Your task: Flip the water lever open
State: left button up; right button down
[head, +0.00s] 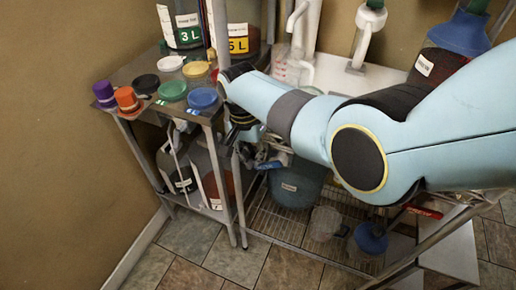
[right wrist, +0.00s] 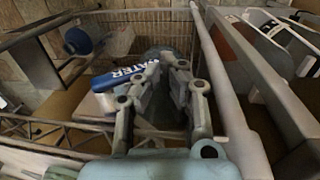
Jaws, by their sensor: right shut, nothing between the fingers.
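The blue water lever (right wrist: 112,80), with white lettering reading "WATER", lies in the right wrist view just left of my fingertips. Its right end is close to or partly behind my left-hand finger, and I cannot tell whether they touch. My right gripper (right wrist: 167,66) is shut with nothing between its fingers. In the head view my right arm comes in from the right, and the right gripper (head: 240,122) is at the table's edge, partly hidden by the arm. The lever is not clearly readable in the head view. My left gripper is not in view.
A metal side table (head: 133,72) holds jars and several coloured lids. Containers stand on its lower shelf. A wire rack (head: 275,222) below holds a blue-grey bucket (head: 297,187) and a clear cup (head: 324,223). A pale rail (right wrist: 222,75) runs close right of my fingers.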

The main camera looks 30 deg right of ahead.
jog(key=shift+f, duration=0.4)
dwell(0.4)
jog(key=shift+r, duration=0.1)
jog(key=shift+r+p, duration=0.75)
jog(key=shift+p, duration=0.1)
jog(key=shift+r, duration=0.1)
notch_tip(320, 180, up, 7)
jog(key=shift+w+a, duration=0.25)
jog(key=shift+w, duration=0.15)
